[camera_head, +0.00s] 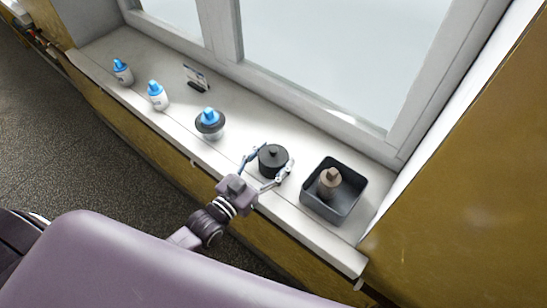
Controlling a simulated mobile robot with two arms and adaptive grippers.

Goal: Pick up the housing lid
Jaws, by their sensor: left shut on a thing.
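The housing lid appears to be the round black piece with a small knob on top (272,158), over the white window sill. My left gripper (268,168) reaches in from the near edge of the sill. Its two fingers lie on either side of the black lid and are shut on it. I cannot tell whether the lid still touches the sill. My right gripper is not in view.
A dark square tray (345,206) holding a brown bottle-like piece (329,180) stands right of the lid. Blue-capped white bottles (157,95) stand to the left, one with a dark collar (210,122). A small card stand (195,77) sits near the window (330,60).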

